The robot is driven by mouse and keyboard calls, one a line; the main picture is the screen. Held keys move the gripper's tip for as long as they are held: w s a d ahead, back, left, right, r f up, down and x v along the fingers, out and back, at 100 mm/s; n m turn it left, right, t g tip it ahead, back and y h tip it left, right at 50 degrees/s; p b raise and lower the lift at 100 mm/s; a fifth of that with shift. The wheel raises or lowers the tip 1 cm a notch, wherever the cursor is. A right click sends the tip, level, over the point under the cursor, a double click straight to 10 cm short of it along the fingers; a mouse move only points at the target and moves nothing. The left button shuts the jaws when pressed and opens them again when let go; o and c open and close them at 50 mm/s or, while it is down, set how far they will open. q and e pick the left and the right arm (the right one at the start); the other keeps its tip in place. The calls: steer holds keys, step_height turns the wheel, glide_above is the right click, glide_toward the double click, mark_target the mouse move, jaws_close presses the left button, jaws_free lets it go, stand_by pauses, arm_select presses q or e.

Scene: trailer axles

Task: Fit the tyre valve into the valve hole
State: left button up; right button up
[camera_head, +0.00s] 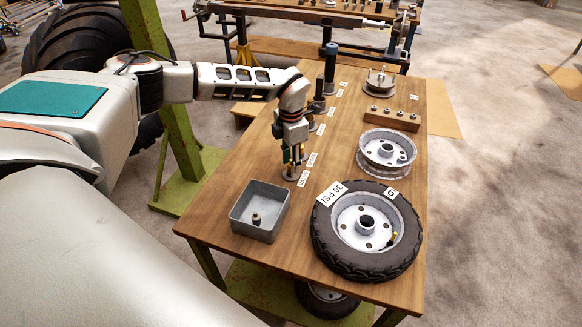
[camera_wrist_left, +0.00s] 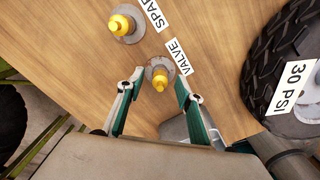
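The yellow valve (camera_wrist_left: 159,80) stands on a small round grey stand beside the VALVE label in the left wrist view. My left gripper (camera_wrist_left: 160,80) is open, with one fingertip on each side of the valve in that view. I cannot tell whether they touch it. In the head view my left gripper (camera_head: 293,172) points down over the table near the VALVE label (camera_head: 303,178), mostly hiding the valve. The tyred wheel (camera_head: 320,240), labelled 30 PSI, lies flat at the front right. A small yellow mark shows on its rim (camera_head: 393,238), but the valve hole itself is unclear. My right gripper is out of view.
A second yellow valve (camera_wrist_left: 121,24) stands by the SPARE label. A grey open box (camera_head: 240,222) with a small dark part stands at the table's front left. A bare rim (camera_head: 386,152), a wooden block (camera_head: 388,118) and dark upright tools (camera_head: 330,68) stand farther back.

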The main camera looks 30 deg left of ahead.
arm_select(q)
steer(key=shift+c, duration=0.4)
steer(key=c, duration=0.9)
steer(key=shift+r, duration=0.1)
steer(key=shift+c, duration=0.2)
